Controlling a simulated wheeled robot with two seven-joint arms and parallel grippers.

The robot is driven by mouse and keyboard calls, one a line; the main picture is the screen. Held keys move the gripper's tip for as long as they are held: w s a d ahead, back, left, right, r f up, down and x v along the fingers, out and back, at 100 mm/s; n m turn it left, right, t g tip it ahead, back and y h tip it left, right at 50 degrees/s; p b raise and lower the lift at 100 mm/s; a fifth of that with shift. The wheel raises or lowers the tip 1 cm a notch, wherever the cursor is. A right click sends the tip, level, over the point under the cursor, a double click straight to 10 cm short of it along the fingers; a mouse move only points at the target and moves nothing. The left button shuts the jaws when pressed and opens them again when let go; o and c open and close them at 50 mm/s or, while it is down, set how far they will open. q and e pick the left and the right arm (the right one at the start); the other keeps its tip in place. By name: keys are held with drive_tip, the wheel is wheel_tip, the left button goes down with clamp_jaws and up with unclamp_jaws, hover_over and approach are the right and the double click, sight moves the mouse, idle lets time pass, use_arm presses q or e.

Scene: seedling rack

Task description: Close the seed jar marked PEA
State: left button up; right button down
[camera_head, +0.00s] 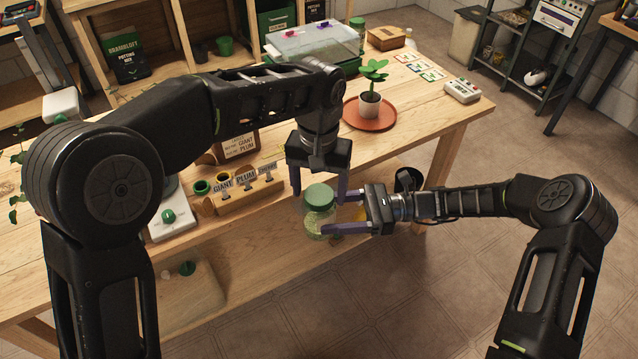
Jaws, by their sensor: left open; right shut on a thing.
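A glass jar (317,222) with pale contents is in the middle of the head view, at the table's front edge. A green lid (319,195) is on its mouth; I cannot tell whether it is fully seated. No PEA marking is readable on it. My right gripper (336,213) is shut on the jar body from the right. My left gripper (319,191) is open and points down from above, its fingers on either side of the lid. I cannot tell whether they touch it.
A potted seedling (370,104) stands on a terracotta saucer (384,124) behind. A clear-lidded propagator (312,42) is farther back. The table's right part is mostly clear.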

use_arm(q)
drive_tip(key=shift+c, duration=0.2)
drive_tip(key=c, duration=1.4)
drive_tip(key=o, duration=1.6)
drive_tip(key=shift+r, duration=3.8)
